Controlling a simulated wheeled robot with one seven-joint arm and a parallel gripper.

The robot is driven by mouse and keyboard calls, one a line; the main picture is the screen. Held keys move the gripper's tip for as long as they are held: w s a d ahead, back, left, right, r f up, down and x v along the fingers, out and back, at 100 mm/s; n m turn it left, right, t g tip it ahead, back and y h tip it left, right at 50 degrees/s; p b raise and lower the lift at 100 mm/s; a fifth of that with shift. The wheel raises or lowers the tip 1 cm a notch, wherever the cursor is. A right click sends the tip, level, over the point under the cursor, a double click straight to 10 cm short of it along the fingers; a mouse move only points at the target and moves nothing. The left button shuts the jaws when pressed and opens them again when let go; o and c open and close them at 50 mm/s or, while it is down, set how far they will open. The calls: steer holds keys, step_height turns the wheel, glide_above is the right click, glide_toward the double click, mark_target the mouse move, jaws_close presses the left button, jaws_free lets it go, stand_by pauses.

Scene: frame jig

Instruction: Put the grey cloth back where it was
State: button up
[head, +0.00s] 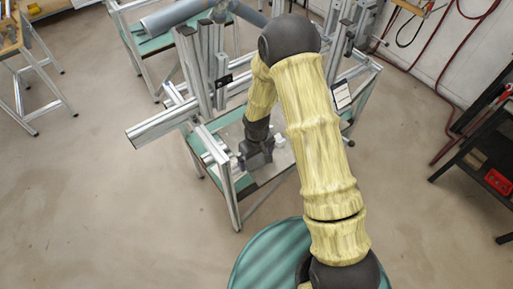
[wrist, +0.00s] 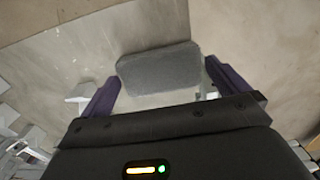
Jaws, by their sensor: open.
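The grey cloth (wrist: 160,68) shows in the wrist view as a flat, folded pad with rounded corners, on a pale surface. My gripper (wrist: 161,76) is open, with one dark purple finger to the left of the cloth and one to the right. The cloth appears between and just beyond the fingertips; I cannot tell whether they touch it. In the head view my gripper (head: 258,154) is low inside the metal frame jig (head: 232,190), over its lower shelf. The cloth cannot be made out clearly there.
Upright aluminium posts (head: 190,70) stand close behind and left of my gripper, and a long beam (head: 158,127) sticks out left. A small tablet (head: 341,95) is on the jig's right side. A dark rack (head: 480,150) stands far right.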

mark_target(257, 159)
step_height(257, 159, up, 12)
steer(key=b, duration=0.3)
stand_by(0.3)
stand_by(0.5)
steer(key=s+d+r+m+t, duration=0.2)
steer(key=s+d+r+m, duration=0.4)
steer(key=s+d, duration=0.6)
steer(key=shift+s+d+r+m+t, duration=0.3)
steer(key=shift+d+r+m, duration=0.1)
steer(key=shift+d+r, duration=0.45)
steer(key=shift+w+a, duration=0.1)
